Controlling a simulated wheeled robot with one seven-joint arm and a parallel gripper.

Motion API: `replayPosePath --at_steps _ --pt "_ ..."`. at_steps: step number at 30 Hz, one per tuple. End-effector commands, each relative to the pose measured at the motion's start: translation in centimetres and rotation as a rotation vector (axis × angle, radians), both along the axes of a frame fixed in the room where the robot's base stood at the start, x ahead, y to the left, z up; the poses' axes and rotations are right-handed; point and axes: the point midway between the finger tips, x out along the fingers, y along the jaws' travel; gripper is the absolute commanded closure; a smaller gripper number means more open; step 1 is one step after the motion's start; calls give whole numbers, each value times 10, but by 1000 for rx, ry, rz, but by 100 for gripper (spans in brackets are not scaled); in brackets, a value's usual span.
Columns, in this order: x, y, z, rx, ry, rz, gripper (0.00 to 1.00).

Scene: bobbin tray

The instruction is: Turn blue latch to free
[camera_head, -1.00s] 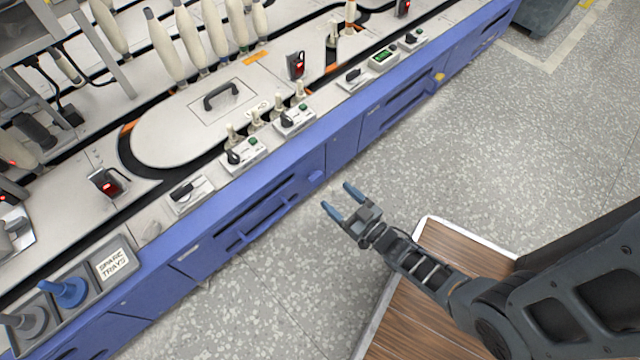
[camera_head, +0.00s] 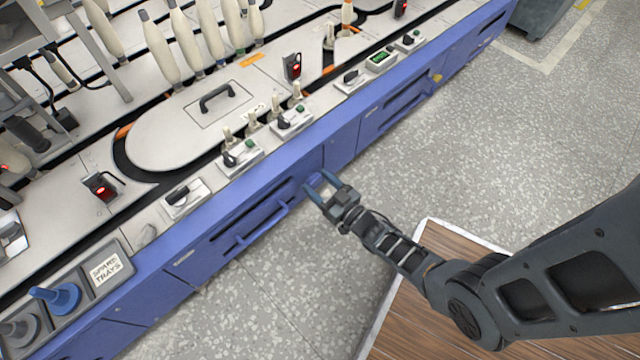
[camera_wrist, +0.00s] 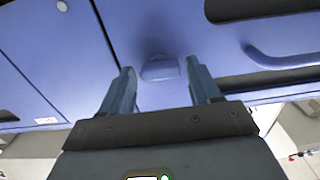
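The blue latch (camera_wrist: 160,68) is a small rounded blue piece on the blue cabinet front. In the wrist view it lies between the tips of my gripper (camera_wrist: 160,72), beyond them as far as I can tell. In the head view my gripper (camera_head: 319,182) is at the cabinet front, its two blue-grey fingers apart and empty, and the latch is small and hard to make out beside the fingertips. I see no contact between fingers and latch.
The blue cabinet front (camera_head: 215,250) has a bar handle (camera_head: 262,227) left of my gripper. Above it, the white worktop holds switch boxes (camera_head: 242,157) and bobbins (camera_head: 159,48). A wooden-topped surface (camera_head: 425,290) lies below my arm.

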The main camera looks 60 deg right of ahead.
Motion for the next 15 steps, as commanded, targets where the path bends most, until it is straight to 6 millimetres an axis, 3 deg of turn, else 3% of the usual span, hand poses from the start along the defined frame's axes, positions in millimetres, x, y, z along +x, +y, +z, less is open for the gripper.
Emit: replayPosePath --at_steps 13,15 --pt "0 0 0 0 0 0 81" --pt "0 0 0 -1 0 0 82"
